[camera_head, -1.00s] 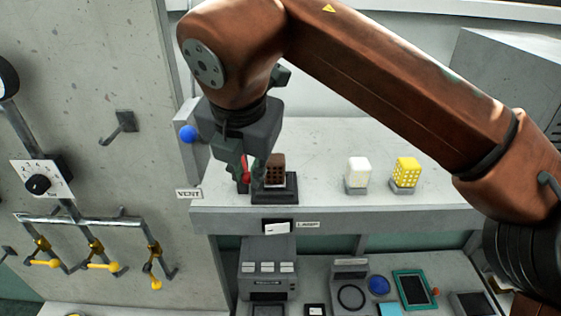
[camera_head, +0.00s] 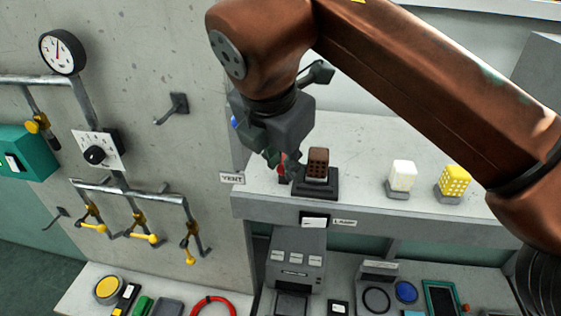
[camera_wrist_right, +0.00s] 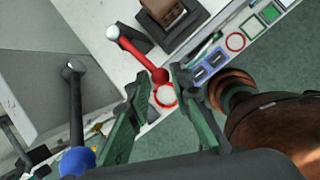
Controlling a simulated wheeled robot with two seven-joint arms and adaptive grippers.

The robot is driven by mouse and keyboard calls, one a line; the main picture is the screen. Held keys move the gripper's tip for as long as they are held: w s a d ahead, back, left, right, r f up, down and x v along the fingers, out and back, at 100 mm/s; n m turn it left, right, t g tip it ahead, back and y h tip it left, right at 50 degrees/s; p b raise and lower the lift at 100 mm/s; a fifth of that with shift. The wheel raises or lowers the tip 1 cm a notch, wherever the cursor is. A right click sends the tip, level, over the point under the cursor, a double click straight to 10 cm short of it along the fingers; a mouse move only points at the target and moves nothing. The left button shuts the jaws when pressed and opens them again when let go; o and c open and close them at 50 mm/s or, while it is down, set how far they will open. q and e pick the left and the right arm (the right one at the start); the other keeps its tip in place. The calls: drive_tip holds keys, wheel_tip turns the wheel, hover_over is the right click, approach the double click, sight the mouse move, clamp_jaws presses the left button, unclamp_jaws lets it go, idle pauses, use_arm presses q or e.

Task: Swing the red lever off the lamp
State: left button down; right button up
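The red lever (camera_head: 282,168) stands on the bench just left of a brown perforated lamp (camera_head: 318,162) on a black base. In the right wrist view the red lever (camera_wrist_right: 138,52) runs from a pale round knob at upper left to a thick red end near the fingertips. The lamp shows only partly there, at the top edge (camera_wrist_right: 163,12). My right gripper (camera_head: 280,165) is at the red lever; in the wrist view its green fingers (camera_wrist_right: 160,82) are apart, with the red end between or just beyond their tips. I cannot tell whether they touch it. My left gripper is out of view.
A blue-balled lever (camera_wrist_right: 76,115) is close to the left of my right gripper, beside the VENT label (camera_head: 232,178). White (camera_head: 402,174) and yellow (camera_head: 453,181) lamps stand to the right on the shelf. Wall pipes with yellow valves (camera_head: 145,238) are at left.

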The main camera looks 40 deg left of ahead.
drive_tip(key=o, duration=0.3)
drive_tip(key=shift+s, duration=0.1)
drive_tip(key=v, duration=1.2)
drive_tip(key=shift+a+f, duration=0.1)
